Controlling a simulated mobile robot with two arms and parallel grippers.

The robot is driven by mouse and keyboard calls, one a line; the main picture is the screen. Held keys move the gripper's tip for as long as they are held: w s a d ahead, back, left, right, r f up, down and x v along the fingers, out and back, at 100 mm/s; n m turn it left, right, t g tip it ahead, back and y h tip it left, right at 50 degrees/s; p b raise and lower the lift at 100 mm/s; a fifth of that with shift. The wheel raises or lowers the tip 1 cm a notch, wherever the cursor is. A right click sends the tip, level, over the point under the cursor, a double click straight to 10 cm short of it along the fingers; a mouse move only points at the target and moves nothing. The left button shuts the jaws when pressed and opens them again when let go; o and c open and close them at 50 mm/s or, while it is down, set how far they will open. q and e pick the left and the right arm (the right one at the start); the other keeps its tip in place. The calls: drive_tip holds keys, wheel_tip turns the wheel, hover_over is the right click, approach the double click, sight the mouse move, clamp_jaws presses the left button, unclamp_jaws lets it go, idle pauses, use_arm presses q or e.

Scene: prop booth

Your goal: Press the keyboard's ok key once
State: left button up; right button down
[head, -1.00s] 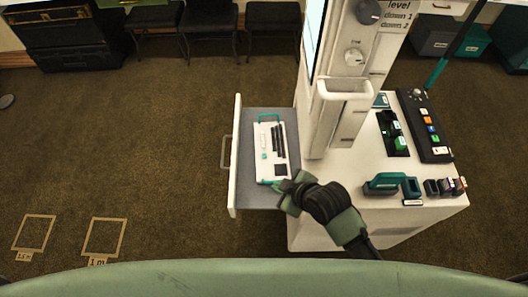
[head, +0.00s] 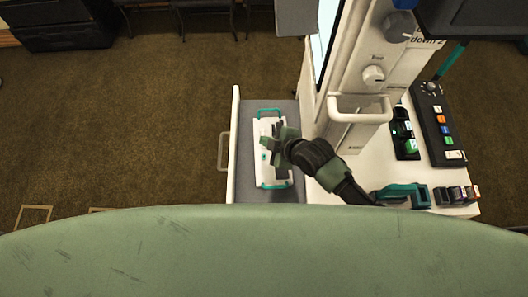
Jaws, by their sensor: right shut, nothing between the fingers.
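The keyboard (head: 271,175) is a white panel with dark and teal keys and a teal handle at each end. It lies in the pulled-out drawer (head: 234,165) on the left side of the white cabinet. My right gripper (head: 266,151) is shut and empty, over the middle of the keyboard, and hides part of the keys. I cannot tell whether it touches them. The key labels are too small to read, so I cannot tell which is the ok key. My left gripper is not in view.
The white column with a knob (head: 373,75) and bracket (head: 360,108) rises close to the right of the drawer. A black button panel (head: 437,125) and a teal item (head: 400,193) are on the cabinet top.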

drive_tip(key=shift+f+b, duration=0.6)
drive_tip(key=shift+f, duration=0.1)
drive_tip(key=b, duration=0.7)
hover_over(266, 158)
wheel_tip(266, 158, down, 7)
drive_tip(key=shift+r, duration=0.1)
drive_tip(key=shift+f, duration=0.4)
idle(0.8)
drive_tip(key=shift+f, duration=0.4)
drive_tip(key=shift+f+b, duration=0.35)
drive_tip(key=shift+b, duration=0.05)
idle(0.3)
idle(0.4)
drive_tip(key=shift+s+r+p, duration=0.1)
drive_tip(key=shift+r+p, duration=0.7)
drive_tip(key=shift+p, duration=0.1)
drive_tip(key=shift+r, duration=0.1)
